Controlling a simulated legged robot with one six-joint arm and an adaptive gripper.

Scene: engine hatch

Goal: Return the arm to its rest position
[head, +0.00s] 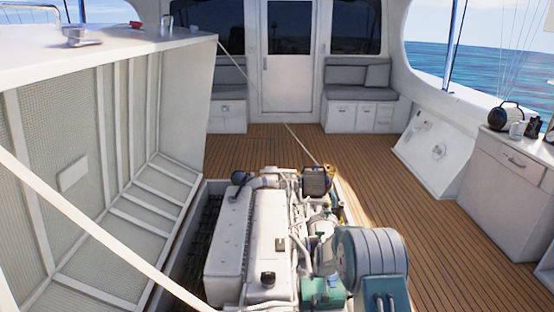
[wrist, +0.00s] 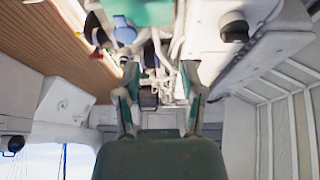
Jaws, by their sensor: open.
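My gripper (wrist: 162,72) shows in the wrist view, which looks upside down. Its two green fingers stand apart, with nothing held between them. The white engine (wrist: 265,40) is at the top of that view, with a dark cap (wrist: 234,28) and a green part (wrist: 140,10). I cannot tell how far the fingers are from the engine. In the head view the engine (head: 232,238) sits in the open hatch bay, with a grey ribbed wheel (head: 372,262) at its near right. I cannot make out my gripper in the head view.
The raised hatch lid (head: 130,150) stands left of the engine, with slanting rods beside and behind it. Wooden deck (head: 425,235) is clear to the right. A white cabinet (head: 500,180) with small items stands at far right. Benches (head: 360,95) and a door (head: 288,75) are behind.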

